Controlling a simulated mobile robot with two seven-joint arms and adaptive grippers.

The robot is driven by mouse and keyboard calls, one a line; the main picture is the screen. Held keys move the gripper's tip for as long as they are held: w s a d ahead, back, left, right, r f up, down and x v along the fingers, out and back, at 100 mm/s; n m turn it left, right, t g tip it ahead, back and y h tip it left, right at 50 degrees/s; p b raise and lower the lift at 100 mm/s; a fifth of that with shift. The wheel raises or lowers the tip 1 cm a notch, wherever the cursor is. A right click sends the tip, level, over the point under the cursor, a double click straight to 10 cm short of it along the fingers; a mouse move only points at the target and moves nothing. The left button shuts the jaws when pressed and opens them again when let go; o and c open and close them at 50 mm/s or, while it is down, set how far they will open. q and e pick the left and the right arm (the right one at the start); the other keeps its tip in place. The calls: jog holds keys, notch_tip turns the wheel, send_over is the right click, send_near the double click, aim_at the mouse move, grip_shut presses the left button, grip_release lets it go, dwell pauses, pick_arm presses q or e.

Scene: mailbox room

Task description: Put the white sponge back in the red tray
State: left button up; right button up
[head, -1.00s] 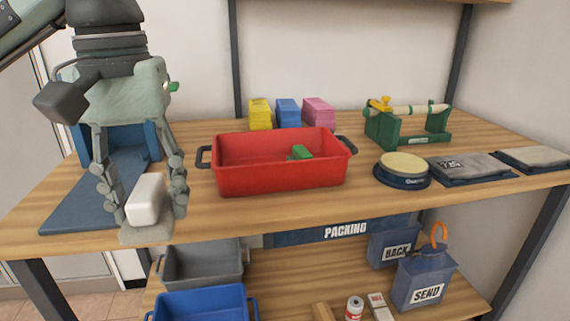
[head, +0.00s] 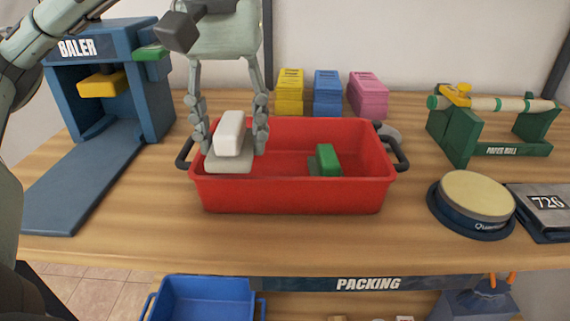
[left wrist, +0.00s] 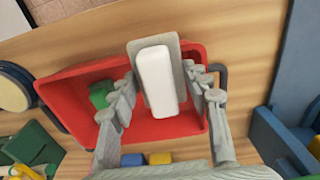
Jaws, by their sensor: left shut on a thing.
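The white sponge (head: 230,134), a white block on a flat grey pad, is held between the fingers of my left gripper (head: 229,130). The gripper is shut on it, pointing down over the left part of the red tray (head: 290,197). In the left wrist view the sponge (left wrist: 158,80) shows between the fingers (left wrist: 160,88), with the tray (left wrist: 70,97) below; its pad overlaps the tray's rim in the picture. The gap to the tray floor is hard to tell. A green sponge (head: 328,160) lies inside the tray, right of the gripper. My right gripper is not in view.
The blue baler (head: 155,95) stands left of the tray. Yellow (head: 289,92), blue (head: 327,93) and pink (head: 367,94) stacks stand behind it. A round scale (head: 472,205), a 726 pad (head: 545,208) and a green paper roll holder (head: 455,138) are to the right.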

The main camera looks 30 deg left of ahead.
pick_arm(q)
jog(key=w+f, duration=0.1)
jog(key=w, duration=0.2)
jog(key=w+f+b, duration=0.1)
jog(key=w+f, duration=0.1)
jog(key=w, duration=0.1)
jog(key=w+f, duration=0.2)
jog(key=w, duration=0.1)
jog(key=shift+f+b, duration=0.25)
jog(key=shift+b, duration=0.1)
notch_tip(320, 180, down, 4)
jog(key=shift+r, duration=0.2)
jog(key=shift+f, duration=0.2)
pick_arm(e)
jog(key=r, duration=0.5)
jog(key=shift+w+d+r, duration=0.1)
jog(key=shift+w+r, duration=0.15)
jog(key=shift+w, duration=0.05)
pick_arm(q)
jog(key=shift+f+b, duration=0.1)
jog(key=shift+b, duration=0.2)
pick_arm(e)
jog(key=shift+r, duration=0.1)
pick_arm(q)
jog(key=o, duration=0.9)
jog(key=shift+o, duration=0.6)
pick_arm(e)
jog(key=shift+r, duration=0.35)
